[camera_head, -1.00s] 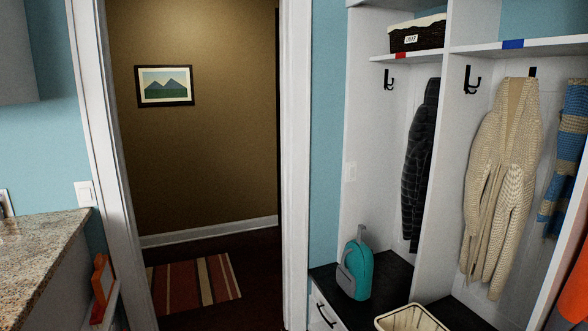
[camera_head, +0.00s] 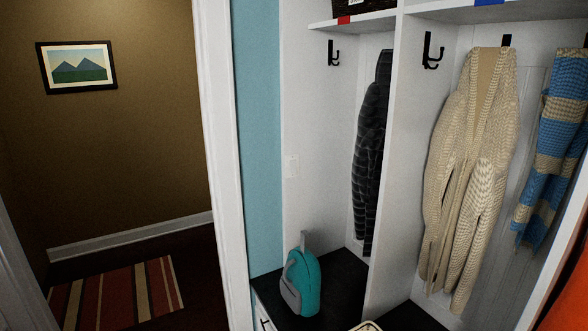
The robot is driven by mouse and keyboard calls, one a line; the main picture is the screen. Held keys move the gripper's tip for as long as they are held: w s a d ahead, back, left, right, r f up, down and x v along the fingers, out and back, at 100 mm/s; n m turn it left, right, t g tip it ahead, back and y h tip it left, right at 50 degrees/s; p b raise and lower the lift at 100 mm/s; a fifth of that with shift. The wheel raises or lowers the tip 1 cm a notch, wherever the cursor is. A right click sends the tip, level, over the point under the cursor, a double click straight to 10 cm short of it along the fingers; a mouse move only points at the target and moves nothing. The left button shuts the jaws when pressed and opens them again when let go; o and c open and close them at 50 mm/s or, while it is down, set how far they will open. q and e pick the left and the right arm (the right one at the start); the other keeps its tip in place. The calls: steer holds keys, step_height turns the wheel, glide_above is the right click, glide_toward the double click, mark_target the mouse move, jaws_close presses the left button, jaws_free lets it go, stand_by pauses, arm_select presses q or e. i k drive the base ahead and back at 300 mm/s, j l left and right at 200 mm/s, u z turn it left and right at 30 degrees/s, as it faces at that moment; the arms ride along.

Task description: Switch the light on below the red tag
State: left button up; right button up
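The red tag (camera_head: 344,20) is on the front edge of the shelf above the left cubby. The cubby holds a black hook, a dark puffer jacket (camera_head: 370,150) and a teal backpack (camera_head: 303,280) on the dark bench. A blue tag (camera_head: 489,2) marks the shelf above the right cubby. Neither of my grippers shows.
A white door frame (camera_head: 222,170) stands left of the cubbies, with a dark hallway and striped rug (camera_head: 118,296) beyond. A beige cardigan (camera_head: 470,180) and a blue striped scarf (camera_head: 555,140) hang in the right cubby. The dark bench (camera_head: 340,280) juts out below.

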mark_target(293, 164)
steer(key=z, duration=0.45)
steer(key=i+j+z, duration=0.15)
steer(key=z, duration=0.2)
steer(key=i+j+z, duration=0.15)
steer(key=j+z, duration=0.55)
steer(key=i+j+z, duration=0.15)
steer(key=j, duration=0.35)
steer(key=i+j+z, duration=0.15)
steer(key=j, duration=0.3)
steer(key=i+j, duration=0.1)
steer(key=j, duration=1.15)
